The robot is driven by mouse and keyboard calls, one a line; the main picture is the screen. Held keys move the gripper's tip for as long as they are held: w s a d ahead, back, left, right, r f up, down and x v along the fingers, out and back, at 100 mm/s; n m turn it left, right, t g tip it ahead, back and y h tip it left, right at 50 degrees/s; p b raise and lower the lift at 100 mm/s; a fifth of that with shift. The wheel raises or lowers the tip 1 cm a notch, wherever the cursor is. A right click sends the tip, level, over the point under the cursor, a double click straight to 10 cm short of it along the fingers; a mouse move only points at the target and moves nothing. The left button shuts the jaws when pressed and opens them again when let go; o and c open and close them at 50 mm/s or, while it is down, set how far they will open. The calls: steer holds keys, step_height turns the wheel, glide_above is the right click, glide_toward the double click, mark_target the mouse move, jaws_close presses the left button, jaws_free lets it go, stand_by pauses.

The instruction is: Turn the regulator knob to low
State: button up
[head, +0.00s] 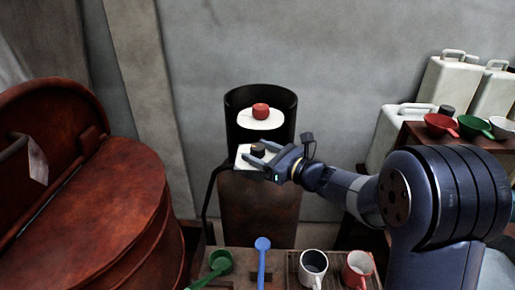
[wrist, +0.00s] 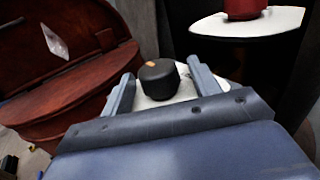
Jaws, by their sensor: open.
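The regulator knob is a small dark knob (wrist: 160,79) with an orange mark on its top, on a white plate (wrist: 187,87). The mark points toward the upper left in the wrist view. In the head view the knob (head: 258,149) sits below a red knob (head: 261,111) on a larger white disc. My gripper (head: 263,158) is open at the plate. In the wrist view its two fingers (wrist: 163,88) stand on either side of the knob, with gaps showing. I cannot read any setting marks on the plate.
A big reddish-brown vat (head: 90,215) with a raised lid stands at the left. White jugs (head: 443,85) and bowls stand at the right.

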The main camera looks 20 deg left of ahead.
steer(key=shift+w+a, duration=0.15)
steer(key=shift+a, duration=0.3)
steer(key=c, duration=1)
